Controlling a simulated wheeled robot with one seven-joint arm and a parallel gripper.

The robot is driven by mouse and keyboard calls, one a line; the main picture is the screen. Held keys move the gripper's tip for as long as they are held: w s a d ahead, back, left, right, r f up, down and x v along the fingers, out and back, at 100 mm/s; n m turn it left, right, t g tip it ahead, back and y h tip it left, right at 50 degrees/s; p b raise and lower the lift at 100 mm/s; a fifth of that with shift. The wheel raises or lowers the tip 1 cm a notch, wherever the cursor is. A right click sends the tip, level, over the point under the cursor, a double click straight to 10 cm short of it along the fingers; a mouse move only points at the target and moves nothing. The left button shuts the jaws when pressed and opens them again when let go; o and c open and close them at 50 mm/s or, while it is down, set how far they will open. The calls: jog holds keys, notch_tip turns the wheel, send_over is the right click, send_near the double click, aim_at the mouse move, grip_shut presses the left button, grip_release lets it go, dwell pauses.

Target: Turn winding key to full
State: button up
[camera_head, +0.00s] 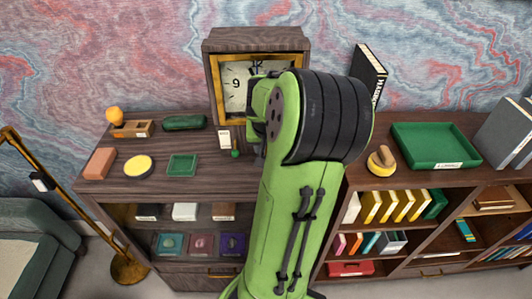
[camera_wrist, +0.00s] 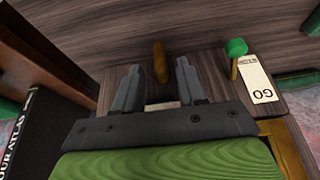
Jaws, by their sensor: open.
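The wooden clock (camera_head: 216,90) stands at the back of the desk, with a gold frame and a pale dial. My arm covers its right side in the head view. In the wrist view a short gold-brown piece (camera_wrist: 160,61), which looks like the winding key, sticks up between the fingertips of my gripper (camera_wrist: 158,72). The two grey fingers are open, with a gap on both sides of it. I cannot tell how far it is turned. A white label (camera_wrist: 258,80) reading STOP and GO is beside a green knob (camera_wrist: 236,47), right of my fingers.
A dark book (camera_wrist: 30,125) stands at the left in the wrist view. On the desk left of the clock are a green case (camera_head: 184,123), a yellow disc (camera_head: 138,166) and a green tray (camera_head: 182,165). A larger green tray (camera_head: 435,145) lies at the right.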

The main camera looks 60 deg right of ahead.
jog(key=x, duration=0.3)
jog(key=shift+w+f, duration=0.1)
jog(key=shift+c, duration=0.3)
grip_shut()
jog(key=shift+t, duration=0.3)
